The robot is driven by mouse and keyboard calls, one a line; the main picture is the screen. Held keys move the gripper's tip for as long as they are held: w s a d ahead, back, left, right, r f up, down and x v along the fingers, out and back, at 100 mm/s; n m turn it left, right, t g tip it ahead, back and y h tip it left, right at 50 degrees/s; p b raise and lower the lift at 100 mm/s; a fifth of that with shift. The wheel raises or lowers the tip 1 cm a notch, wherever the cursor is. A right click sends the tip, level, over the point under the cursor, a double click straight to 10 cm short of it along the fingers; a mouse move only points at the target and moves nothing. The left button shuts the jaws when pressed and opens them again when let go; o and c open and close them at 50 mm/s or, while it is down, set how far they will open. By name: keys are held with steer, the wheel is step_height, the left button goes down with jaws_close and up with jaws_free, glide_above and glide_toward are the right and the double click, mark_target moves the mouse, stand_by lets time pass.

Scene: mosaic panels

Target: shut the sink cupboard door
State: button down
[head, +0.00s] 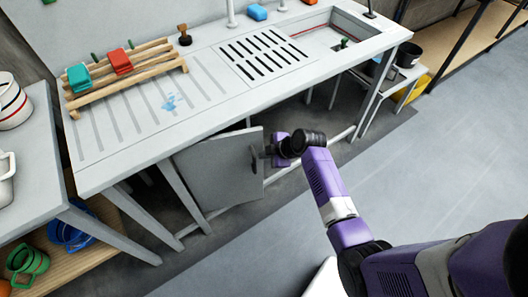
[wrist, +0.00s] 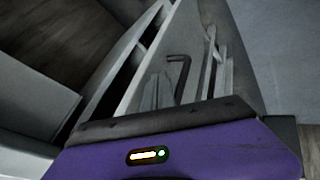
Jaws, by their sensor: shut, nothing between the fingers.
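The sink cupboard door (head: 222,172) is a plain grey panel under the sink unit (head: 130,165) in the head view. It stands ajar, its right edge swung out from the unit's front. My gripper (head: 262,151) is at the door's right edge, by the handle area. It is shut and holds nothing. In the wrist view a grey panel (wrist: 250,85), which looks like the door, carries a dark bent handle (wrist: 180,72). Whether the fingers touch the door or handle cannot be told.
A wooden rack (head: 130,75) with teal and red blocks stands on the sink top. At left is a side table (head: 35,190) with mugs; a blue bowl (head: 70,232) and green mug (head: 28,262) are below. Slanting legs flank the door. The floor (head: 440,160) at right is clear.

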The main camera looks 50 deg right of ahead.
mark_target(262, 149)
steer(key=shift+w+d, duration=0.3)
steer(key=shift+w, duration=0.05)
steer(key=shift+w+d+f+n+y+b, duration=0.2)
steer(key=shift+w+d+b, duration=0.2)
steer(key=shift+b, duration=0.2)
steer(key=shift+w+d+f+n+y+b, duration=0.1)
steer(key=shift+w+d+n+b, duration=0.15)
steer(key=shift+w+b, duration=0.25)
steer(key=shift+w+d+r+n+b, duration=0.3)
steer(key=shift+w+d+b, duration=0.15)
steer(key=shift+w+b, duration=0.15)
steer(key=shift+s, duration=0.1)
